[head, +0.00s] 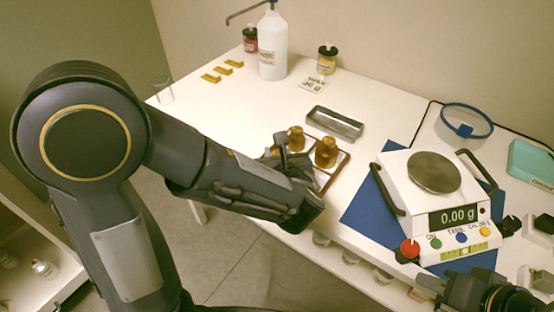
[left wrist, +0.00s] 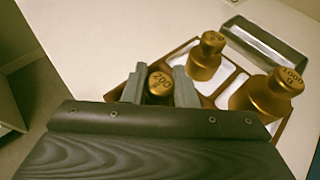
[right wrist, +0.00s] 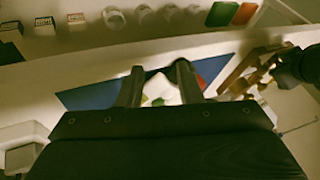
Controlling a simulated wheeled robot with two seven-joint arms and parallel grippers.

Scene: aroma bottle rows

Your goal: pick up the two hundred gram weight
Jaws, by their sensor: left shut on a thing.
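The brass two hundred gram weight, marked 200 (left wrist: 160,82), sits between the two fingers of my left gripper (left wrist: 158,86), which is shut on it at the near end of the weight tray. In the head view my left gripper (head: 284,150) is at the tray's left side and its arm hides that weight. Two other brass weights stand in the tray (left wrist: 227,88): a smaller one (left wrist: 207,56) and a larger one marked 1000 (left wrist: 268,92). They also show in the head view. My right gripper (right wrist: 158,88) is open and empty, near the balance's front.
A white balance (head: 425,190) reading 0.00 g stands on a blue mat (head: 362,215) to the right. A grey open tray (head: 335,123) lies behind the weights. A white pump bottle (head: 273,48), small jars and a glass dish (head: 466,120) stand further back.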

